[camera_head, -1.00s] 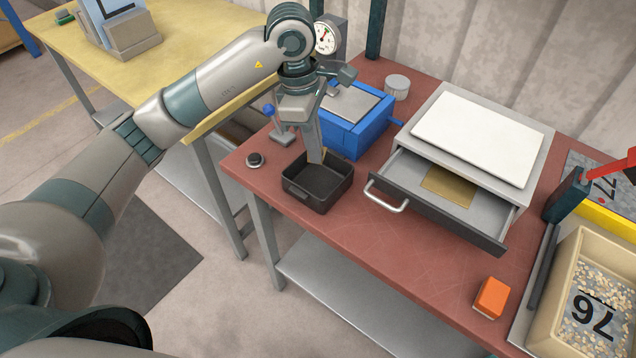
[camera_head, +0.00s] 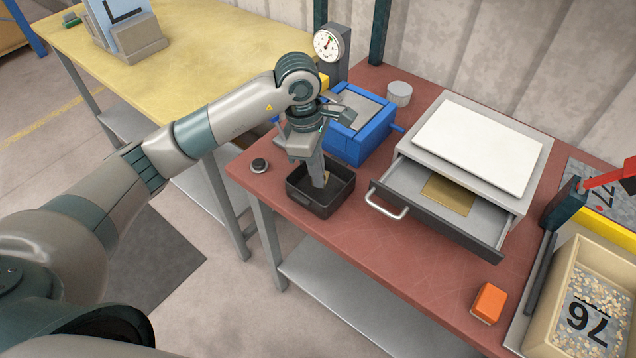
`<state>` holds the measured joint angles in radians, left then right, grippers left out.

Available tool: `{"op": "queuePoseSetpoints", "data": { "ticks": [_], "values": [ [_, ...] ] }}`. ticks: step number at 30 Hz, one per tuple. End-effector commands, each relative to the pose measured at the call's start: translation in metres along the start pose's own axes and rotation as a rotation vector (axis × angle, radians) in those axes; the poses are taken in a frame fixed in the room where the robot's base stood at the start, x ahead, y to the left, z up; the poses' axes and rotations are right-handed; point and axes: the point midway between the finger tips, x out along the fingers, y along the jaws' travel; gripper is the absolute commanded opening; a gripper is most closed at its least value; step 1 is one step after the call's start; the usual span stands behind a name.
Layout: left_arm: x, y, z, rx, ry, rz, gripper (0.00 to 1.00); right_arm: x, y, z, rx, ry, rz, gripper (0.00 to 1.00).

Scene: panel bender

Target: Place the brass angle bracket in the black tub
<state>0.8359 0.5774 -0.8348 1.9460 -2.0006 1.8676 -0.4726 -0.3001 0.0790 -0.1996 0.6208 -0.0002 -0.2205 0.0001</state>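The black tub (camera_head: 312,205) stands open on the red bench near its left front corner. My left gripper (camera_head: 319,182) points down into the tub, with its fingertips below the rim and close together. A small brass-coloured piece, the brass angle bracket (camera_head: 327,177), shows at the fingertips; the fingers hide most of it. It appears gripped, and I cannot tell whether it touches the tub floor. My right gripper is not in view.
A blue box (camera_head: 347,145) stands just behind the tub, with a dial gauge (camera_head: 328,45) beyond. A black knob (camera_head: 259,165) lies left. An open drawer (camera_head: 470,232) holding a flat brass-coloured sheet (camera_head: 448,193) is right. An orange block (camera_head: 489,302) sits at the front.

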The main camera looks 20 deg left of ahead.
Motion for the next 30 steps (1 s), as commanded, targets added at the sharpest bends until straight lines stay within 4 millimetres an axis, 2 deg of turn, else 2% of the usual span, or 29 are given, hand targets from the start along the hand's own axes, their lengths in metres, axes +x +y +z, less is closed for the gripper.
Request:
{"op": "queuePoseSetpoints", "data": {
  "ticks": [12, 26, 28, 29, 30],
  "values": [
    [0.039, -0.001, -0.006, -0.001, 0.0, -0.002, 0.0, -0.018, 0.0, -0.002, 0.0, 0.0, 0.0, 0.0],
    [0.044, 0.0, -0.007, 0.0, 0.0, 0.0, 0.0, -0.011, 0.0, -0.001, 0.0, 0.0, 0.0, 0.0],
    [0.043, 0.0, -0.007, 0.0, 0.0, 0.0, 0.17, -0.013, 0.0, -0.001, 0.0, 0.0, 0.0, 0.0],
    [0.043, 0.0, -0.007, 0.0, 0.0, 0.0, 0.21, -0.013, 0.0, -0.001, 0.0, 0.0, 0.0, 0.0],
    [0.043, 0.0, -0.007, 0.0, 0.0, 0.0, 0.21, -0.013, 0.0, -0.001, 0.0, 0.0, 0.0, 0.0]
  ]
}}
